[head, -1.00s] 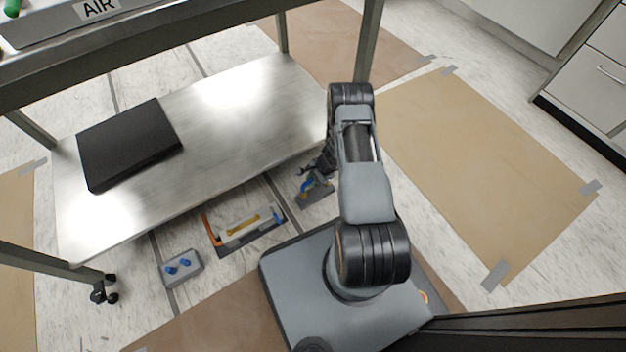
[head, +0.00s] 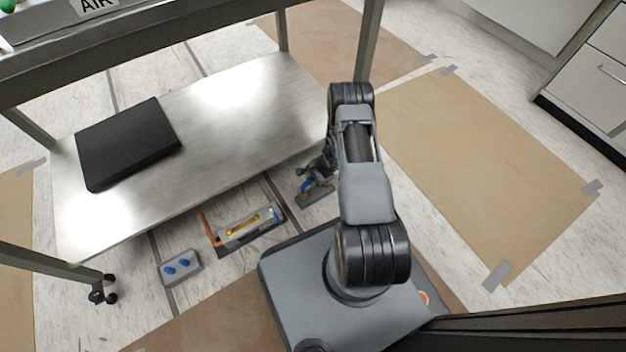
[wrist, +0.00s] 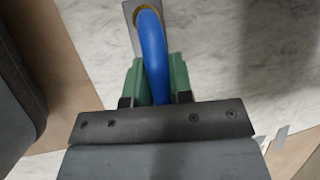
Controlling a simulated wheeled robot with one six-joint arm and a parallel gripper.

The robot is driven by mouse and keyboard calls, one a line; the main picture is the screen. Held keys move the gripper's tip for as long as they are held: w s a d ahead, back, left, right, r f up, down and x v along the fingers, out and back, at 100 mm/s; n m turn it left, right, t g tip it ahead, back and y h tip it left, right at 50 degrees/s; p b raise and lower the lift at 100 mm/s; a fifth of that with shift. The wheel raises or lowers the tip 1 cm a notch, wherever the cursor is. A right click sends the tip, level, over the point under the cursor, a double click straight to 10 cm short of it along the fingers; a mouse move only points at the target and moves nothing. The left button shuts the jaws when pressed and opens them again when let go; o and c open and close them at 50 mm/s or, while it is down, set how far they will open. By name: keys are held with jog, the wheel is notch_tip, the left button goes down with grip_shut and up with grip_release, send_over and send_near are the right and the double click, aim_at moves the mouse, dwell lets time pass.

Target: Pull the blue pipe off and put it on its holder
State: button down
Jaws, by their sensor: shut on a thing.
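The blue pipe (wrist: 152,52) is a curved tube in the middle of the wrist view. My gripper (wrist: 160,82) is shut on it, with a green finger pad on each side. The pipe's far end meets a brass-coloured ring (wrist: 137,14) on a grey plate at the top of that view; I cannot tell whether it is still seated there. In the head view the pipe (head: 307,186) is a small blue patch by a grey plate (head: 314,198) on the floor, below my gripper (head: 317,172), partly hidden by my arm. I cannot identify the holder for sure.
A dark tray (head: 222,252) with orange, yellow and blue parts lies left of the grey plate. A grey block (head: 180,268) with two blue knobs is farther left. A metal shelf (head: 230,120) carries a black box (head: 128,143). Brown floor sheets lie to the right.

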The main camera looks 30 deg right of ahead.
jog(key=shift+f+b, duration=1.05)
jog(key=shift+b, duration=0.2)
dwell(0.3)
dwell(0.4)
jog(key=c, duration=0.9)
grip_release()
jog(key=p+v, duration=0.6)
jog(key=v, duration=0.8)
jog(key=shift+a, duration=0.1)
